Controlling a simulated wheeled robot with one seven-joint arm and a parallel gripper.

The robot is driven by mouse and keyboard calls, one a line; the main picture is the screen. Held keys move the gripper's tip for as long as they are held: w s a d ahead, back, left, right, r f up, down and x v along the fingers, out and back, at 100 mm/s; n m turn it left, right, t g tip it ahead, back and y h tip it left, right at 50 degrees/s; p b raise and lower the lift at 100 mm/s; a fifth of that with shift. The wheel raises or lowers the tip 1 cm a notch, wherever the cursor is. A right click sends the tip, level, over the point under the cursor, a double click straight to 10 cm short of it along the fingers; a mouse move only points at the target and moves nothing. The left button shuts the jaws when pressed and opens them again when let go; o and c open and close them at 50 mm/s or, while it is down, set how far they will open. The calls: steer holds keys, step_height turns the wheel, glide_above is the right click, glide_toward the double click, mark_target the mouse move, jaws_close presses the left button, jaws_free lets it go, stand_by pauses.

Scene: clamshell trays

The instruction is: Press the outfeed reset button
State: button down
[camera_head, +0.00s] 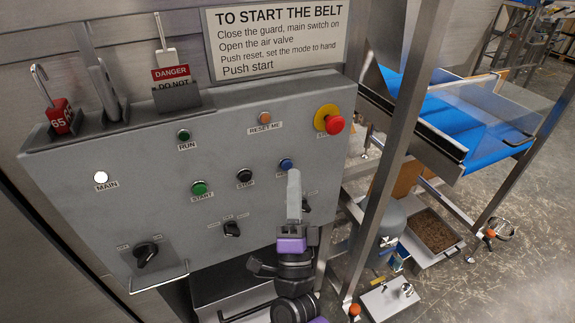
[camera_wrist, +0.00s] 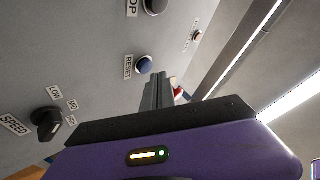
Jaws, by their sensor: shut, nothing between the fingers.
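A blue button (camera_head: 286,164) is on the grey control panel. It also shows in the wrist view (camera_wrist: 145,65), where its label reads RESET. No word "outfeed" is legible on it. My gripper (camera_head: 294,174) is shut and empty, its grey fingers raised towards the panel just below the blue button. In the wrist view the fingertips (camera_wrist: 160,80) are close to the button, a little below and right of it. I cannot tell whether they touch it. An orange button (camera_head: 265,118), labelled RESET and a partly readable word, is higher on the panel.
The panel (camera_head: 60,220) also carries a black stop button (camera_head: 244,175), a green start button (camera_head: 199,188), a red emergency button (camera_head: 334,124) and a speed knob (camera_wrist: 47,122). A steel post (camera_head: 385,190) stands right of the panel. A blue belt (camera_head: 460,125) lies beyond.

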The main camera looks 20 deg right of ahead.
steer(key=shift+s+p, duration=0.35)
steer(key=shift+s, duration=2.15)
steer(key=s+f+n+g+y, duration=0.3)
steer(key=s+n, duration=0.3)
steer(key=s, duration=0.5)
steer(key=s+f+n+g+y, duration=0.3)
steer(key=s+n, duration=0.4)
steer(key=s, duration=0.3)
steer(key=s+f+n+g+y, duration=0.3)
steer(key=s+n, duration=0.4)
steer(key=s, duration=0.4)
steer(key=shift+s+d+f+y, duration=0.3)
steer(key=shift+f+y, duration=0.2)
steer(key=shift+y, duration=0.1)
